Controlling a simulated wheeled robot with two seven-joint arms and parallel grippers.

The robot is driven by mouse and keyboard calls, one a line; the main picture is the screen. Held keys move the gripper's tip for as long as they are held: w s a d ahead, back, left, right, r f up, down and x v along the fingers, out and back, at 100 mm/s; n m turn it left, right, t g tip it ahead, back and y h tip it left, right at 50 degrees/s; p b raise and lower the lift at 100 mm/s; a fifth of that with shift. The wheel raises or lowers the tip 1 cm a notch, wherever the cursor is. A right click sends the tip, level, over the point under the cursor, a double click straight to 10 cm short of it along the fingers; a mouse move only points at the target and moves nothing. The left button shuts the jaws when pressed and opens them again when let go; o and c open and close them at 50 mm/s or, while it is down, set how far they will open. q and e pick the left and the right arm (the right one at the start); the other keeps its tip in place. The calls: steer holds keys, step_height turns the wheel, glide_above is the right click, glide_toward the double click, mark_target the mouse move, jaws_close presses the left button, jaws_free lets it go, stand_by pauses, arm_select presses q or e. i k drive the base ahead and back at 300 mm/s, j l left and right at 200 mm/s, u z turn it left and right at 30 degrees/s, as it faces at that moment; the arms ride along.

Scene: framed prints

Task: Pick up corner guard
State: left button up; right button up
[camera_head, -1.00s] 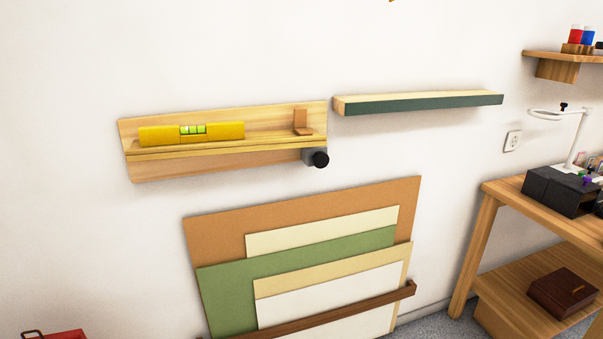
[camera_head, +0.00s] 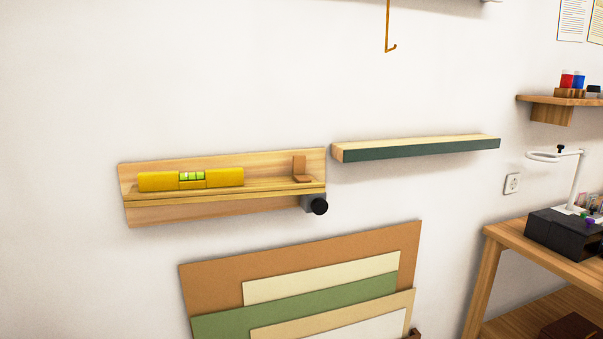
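A small brown L-shaped piece, which looks like the corner guard (camera_head: 300,168), stands at the right end of a wooden wall ledge (camera_head: 160,213). One leg is upright near the back board and the other lies flat on the ledge. A yellow spirit level (camera_head: 212,179) lies to its left on the same ledge, apart from it. Neither of my grippers is in view.
A dark knob (camera_head: 319,206) sticks out below the ledge's right end. A green-fronted shelf (camera_head: 420,149), bare on top, is to the right. Boards (camera_head: 222,284) lean below. A wooden workbench (camera_head: 505,241) stands at right. A hook (camera_head: 388,30) hangs above.

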mark_target(299, 161)
steer(key=i+l, duration=0.2)
steer(key=l, duration=0.15)
steer(key=i+l, duration=0.2)
steer(key=l, duration=0.2)
steer(key=i+l+u, duration=0.1)
steer(key=l, duration=0.25)
steer(key=i+l, duration=0.25)
steer(key=l, duration=0.15)
steer(key=i+l+u, duration=0.1)
steer(key=l, duration=0.25)
steer(key=i, duration=0.05)
